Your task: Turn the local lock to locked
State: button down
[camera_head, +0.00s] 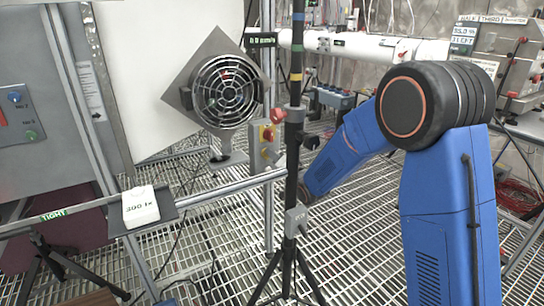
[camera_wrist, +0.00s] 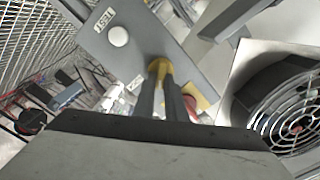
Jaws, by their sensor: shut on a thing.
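A grey control box (camera_head: 258,150) with a red and yellow part stands behind the dark pole in the head view. In the wrist view a grey panel (camera_wrist: 130,20) carries a "TEST" label and a round white button (camera_wrist: 118,36). My gripper (camera_wrist: 163,74) has its two dark fingers close together at the panel's lower edge. They are shut on a small yellow knob (camera_wrist: 157,65), which I take to be the local lock. The fingers hide much of it, and I cannot read its position. In the head view my gripper cannot be made out behind the pole.
A caged fan (camera_head: 225,90) on a diamond plate is left of the control box; it also shows at right in the wrist view (camera_wrist: 292,115). A dark tripod pole (camera_head: 294,110) stands before my arm. A rail (camera_head: 215,195) crosses the front, with a white block (camera_head: 140,206) at left.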

jog(key=shift+w+d+f+m, duration=0.1)
jog(key=shift+f+m, duration=0.1)
jog(key=shift+m, duration=1.7)
jog(key=shift+d+f+m, duration=0.1)
jog(key=shift+f+m, duration=0.05)
jog(key=shift+m, duration=1.75)
jog(key=c, duration=1.8)
grip_release()
jog(key=v, duration=0.7)
jog(key=shift+d, duration=0.15)
